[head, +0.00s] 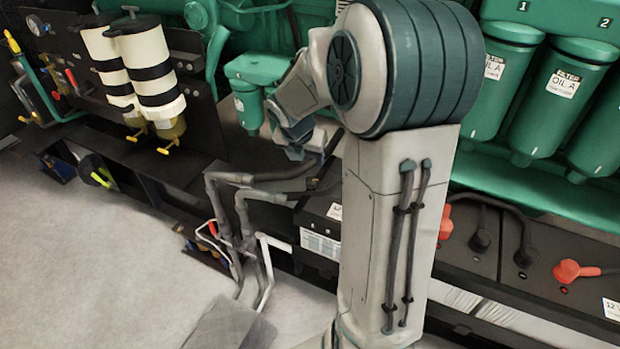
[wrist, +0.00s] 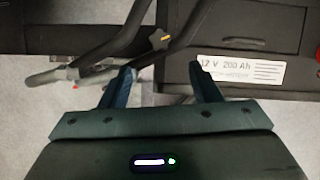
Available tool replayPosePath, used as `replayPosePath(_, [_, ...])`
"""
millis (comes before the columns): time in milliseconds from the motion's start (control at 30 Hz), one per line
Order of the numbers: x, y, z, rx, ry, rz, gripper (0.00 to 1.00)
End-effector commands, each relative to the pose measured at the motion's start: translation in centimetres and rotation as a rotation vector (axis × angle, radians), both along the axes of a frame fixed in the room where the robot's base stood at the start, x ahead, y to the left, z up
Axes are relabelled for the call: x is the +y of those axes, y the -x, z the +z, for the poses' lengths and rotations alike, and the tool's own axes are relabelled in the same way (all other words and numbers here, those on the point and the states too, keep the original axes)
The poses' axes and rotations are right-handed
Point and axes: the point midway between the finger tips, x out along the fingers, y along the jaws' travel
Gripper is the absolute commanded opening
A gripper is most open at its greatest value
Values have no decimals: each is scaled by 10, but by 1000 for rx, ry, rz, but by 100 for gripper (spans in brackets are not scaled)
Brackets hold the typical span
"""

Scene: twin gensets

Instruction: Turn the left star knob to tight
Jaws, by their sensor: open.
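A small dark knob (wrist: 160,38) with a yellow mark shows in the wrist view, between two dark pipes and left of the battery label. It looks like the star knob, but its setting is too small to read. In the head view my gripper (head: 297,148) hangs above the dark pipes and the battery, partly hidden by my arm.
The battery (wrist: 225,92), labelled 12 V 200 Ah, lies beyond my right finger. Grey pipes (head: 240,180) bend down left of the battery box (head: 320,238). Red-capped cables (head: 568,271) lie at the right. White-and-black filters (head: 148,70) stand at upper left. The floor (head: 100,260) is clear.

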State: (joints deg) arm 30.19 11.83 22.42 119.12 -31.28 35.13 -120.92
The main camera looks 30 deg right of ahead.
Motion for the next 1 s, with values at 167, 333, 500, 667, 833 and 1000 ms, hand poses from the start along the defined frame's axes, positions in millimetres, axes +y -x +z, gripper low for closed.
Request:
replayPosePath(167, [-6,-7,-29,5,-2,1,57])
replayPosePath(333, [-16,-16,-65,6,-3,0,57])
replayPosePath(500, [-25,-26,-95,3,-3,1,57])
replayPosePath(667, [-32,-32,-114,3,-2,-1,57])
replayPosePath(833, [-34,-35,-123,1,-2,-1,57])
replayPosePath(1000, [-35,-36,-123,0,-1,-2,57])
